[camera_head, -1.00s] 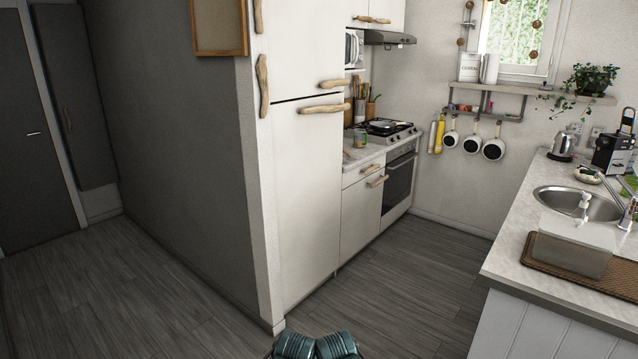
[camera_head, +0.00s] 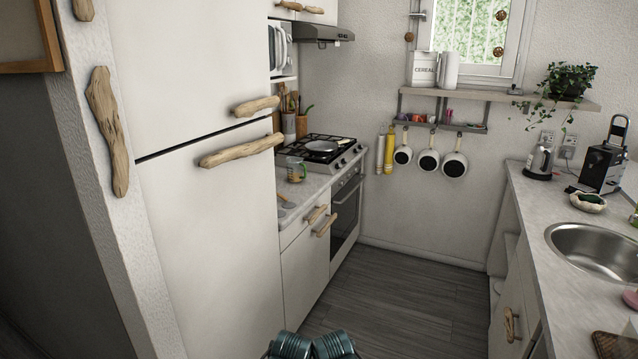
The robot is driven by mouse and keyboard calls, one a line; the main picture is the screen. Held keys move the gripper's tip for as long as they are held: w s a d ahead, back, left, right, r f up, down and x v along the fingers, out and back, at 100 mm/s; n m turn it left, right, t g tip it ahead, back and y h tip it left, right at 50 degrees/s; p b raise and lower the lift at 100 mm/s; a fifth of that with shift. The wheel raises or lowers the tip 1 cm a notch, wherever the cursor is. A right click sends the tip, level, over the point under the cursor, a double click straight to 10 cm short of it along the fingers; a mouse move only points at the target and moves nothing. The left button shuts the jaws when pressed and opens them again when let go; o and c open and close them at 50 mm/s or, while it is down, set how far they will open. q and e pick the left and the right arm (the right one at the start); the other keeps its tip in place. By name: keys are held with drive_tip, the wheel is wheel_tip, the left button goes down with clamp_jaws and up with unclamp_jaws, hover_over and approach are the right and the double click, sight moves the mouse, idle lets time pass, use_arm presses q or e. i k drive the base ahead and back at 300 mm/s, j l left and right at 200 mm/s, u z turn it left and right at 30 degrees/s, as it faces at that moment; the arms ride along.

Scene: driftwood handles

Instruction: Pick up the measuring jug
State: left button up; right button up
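A small clear, greenish vessel that looks like the measuring jug (camera_head: 295,169) stands upright on the short counter (camera_head: 312,188) between the fridge and the stove. It is small in the picture, so its markings cannot be read. Teal parts of my own arms show at the bottom middle edge. Neither gripper can be made out, and nothing is seen touching the jug.
The white fridge (camera_head: 210,230) with driftwood handles stands close on the left. A pan (camera_head: 322,147) sits on the stove. The sink counter (camera_head: 530,200) runs along the right. The grey floor (camera_head: 400,300) between them is clear.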

sight(294, 165)
drive_tip(key=i+l+z, duration=0.1)
drive_tip(key=i+z, duration=0.25)
drive_tip(key=i, duration=0.25)
drive_tip(key=i+j+z, duration=0.1)
drive_tip(key=i+z, duration=0.2)
drive_tip(key=i, duration=0.3)
drive_tip(key=i+l+u, duration=0.2)
drive_tip(key=i+u, duration=0.2)
drive_tip(key=i, duration=0.15)
drive_tip(key=i+l+u, duration=1.15)
drive_tip(key=i+l, duration=0.15)
drive_tip(key=l, duration=0.2)
